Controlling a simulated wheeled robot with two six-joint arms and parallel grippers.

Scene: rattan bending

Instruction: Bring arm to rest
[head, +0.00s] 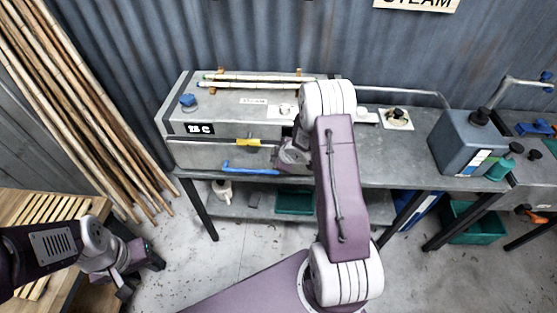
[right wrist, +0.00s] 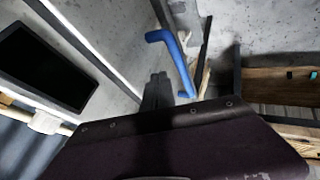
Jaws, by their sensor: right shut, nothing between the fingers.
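My right arm reaches up the middle of the head view, over the front of the grey metal steam box (head: 225,155). Its purple wrist is beside the right part of the box front, and its fingertips are hard to make out there. In the right wrist view my right gripper (right wrist: 158,88) shows dark fingers held together and empty. A blue handle (head: 250,171) on the box front lies just left of that wrist; it also shows close beside the fingers in the right wrist view (right wrist: 178,62). My left gripper (head: 142,278) is low at the left, open and empty.
Two rattan poles (head: 255,81) lie on top of the box. A grey bench (head: 400,172) carries a blue-grey container (head: 470,140) at the right. Long poles (head: 85,110) lean on the left wall. A wooden slatted table (head: 30,210) is near my left arm. The concrete floor between is clear.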

